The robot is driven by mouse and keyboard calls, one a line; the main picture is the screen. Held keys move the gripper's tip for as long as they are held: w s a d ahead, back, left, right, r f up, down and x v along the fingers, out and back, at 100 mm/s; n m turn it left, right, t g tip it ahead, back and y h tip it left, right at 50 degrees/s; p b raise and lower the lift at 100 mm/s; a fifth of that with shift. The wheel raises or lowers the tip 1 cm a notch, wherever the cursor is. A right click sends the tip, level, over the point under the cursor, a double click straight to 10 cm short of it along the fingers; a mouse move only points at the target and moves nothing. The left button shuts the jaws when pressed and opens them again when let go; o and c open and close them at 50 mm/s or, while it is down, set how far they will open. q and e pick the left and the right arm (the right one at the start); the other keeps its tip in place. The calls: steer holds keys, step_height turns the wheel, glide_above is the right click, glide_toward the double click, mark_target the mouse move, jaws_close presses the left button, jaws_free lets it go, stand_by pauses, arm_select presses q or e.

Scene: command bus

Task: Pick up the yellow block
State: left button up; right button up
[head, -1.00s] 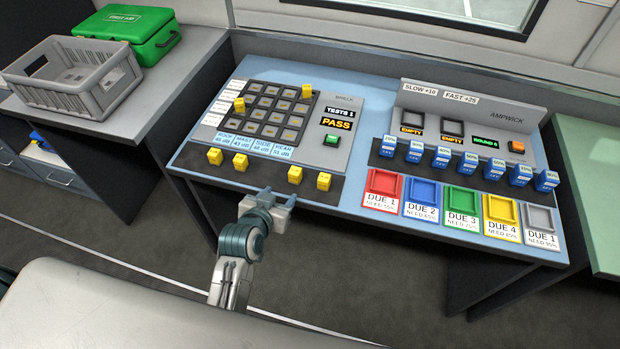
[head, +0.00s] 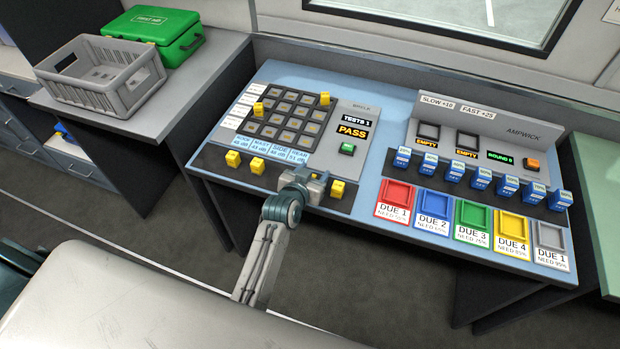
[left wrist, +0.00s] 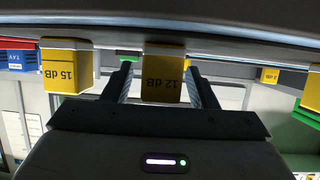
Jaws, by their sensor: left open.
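Several yellow blocks stand along the front strip of the dark grid panel (head: 330,160). My left gripper (head: 306,179) is open at that front strip, in front of a yellow block marked 12 dB (left wrist: 163,88), which it mostly hides in the head view. In the left wrist view that block shows between the two fingers; I cannot tell whether they touch it. A block marked 15 dB (left wrist: 66,72) stands beside it, and in the head view a block (head: 337,189) is just right of the gripper. Two more front blocks (head: 233,158) (head: 257,165) stand further left. My right gripper is not in view.
Two yellow blocks (head: 258,109) (head: 324,98) sit on the grid. Blue blocks (head: 451,166) and coloured trays (head: 434,202) fill the right of the desk. A grey crate (head: 100,80) and green case (head: 150,30) stand on the left counter. Floor is clear before the desk.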

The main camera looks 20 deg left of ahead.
arm_select(q)
steer(key=shift+w+f, duration=0.2)
steer(key=shift+w, duration=0.15)
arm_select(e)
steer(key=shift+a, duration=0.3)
arm_select(q)
steer(key=shift+s, duration=0.1)
steer(key=shift+c, duration=0.2)
steer(key=c, duration=1)
steer(key=shift+c, duration=0.2)
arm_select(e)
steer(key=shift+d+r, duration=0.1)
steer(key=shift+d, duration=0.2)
arm_select(q)
steer(key=shift+r, duration=0.15)
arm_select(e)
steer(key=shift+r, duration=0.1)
